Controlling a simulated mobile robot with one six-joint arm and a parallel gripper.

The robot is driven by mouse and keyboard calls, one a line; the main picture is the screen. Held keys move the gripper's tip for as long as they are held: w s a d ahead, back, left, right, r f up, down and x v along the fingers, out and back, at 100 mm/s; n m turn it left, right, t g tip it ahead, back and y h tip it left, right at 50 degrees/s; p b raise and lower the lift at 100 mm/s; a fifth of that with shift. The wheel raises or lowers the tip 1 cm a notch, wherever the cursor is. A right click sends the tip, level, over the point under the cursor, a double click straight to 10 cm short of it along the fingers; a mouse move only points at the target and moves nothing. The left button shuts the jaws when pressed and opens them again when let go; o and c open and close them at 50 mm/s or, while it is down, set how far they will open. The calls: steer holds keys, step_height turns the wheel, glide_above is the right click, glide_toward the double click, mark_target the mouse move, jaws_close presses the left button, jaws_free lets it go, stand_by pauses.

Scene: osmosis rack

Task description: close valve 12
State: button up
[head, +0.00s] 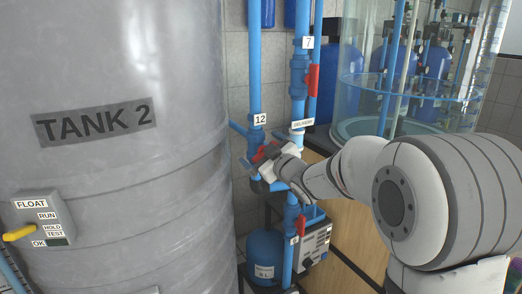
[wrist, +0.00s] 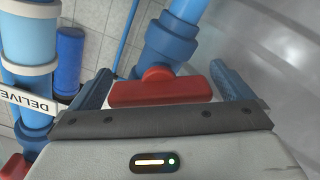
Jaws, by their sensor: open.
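Valve 12 is on a blue vertical pipe under the "12" label (head: 260,119), beside the tank. Its red handle (wrist: 160,92) lies across the wrist view, crosswise to the blue pipe fitting (wrist: 172,42) behind it. In the head view the handle (head: 262,154) is partly hidden by my gripper. My gripper (head: 270,158) is open at the valve. In the wrist view its two blue-grey fingers (wrist: 163,88) stand on either side of the red handle, with a small gap visible on the right. Whether the left finger touches the handle I cannot tell.
The grey TANK 2 (head: 110,130) stands close on the left. A pipe with red valve 7 (head: 312,80) runs right of valve 12. Another red valve handle (head: 301,226) is below. A glass cylinder (head: 400,70) stands at the back right.

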steer(key=shift+c, duration=0.2)
steer(key=c, duration=1)
steer(key=shift+o, duration=0.2)
steer(key=shift+m, duration=0.3)
steer(key=shift+m+p, duration=0.65)
steer(key=shift+m, duration=1.75)
steer(key=shift+f+m, duration=0.15)
steer(key=shift+m, duration=0.15)
steer(key=o, duration=1)
steer(key=shift+d, duration=0.1)
steer(key=b+v, duration=0.1)
steer(key=v, duration=0.6)
steer(key=shift+s+d, duration=0.2)
steer(key=shift+s, duration=0.15)
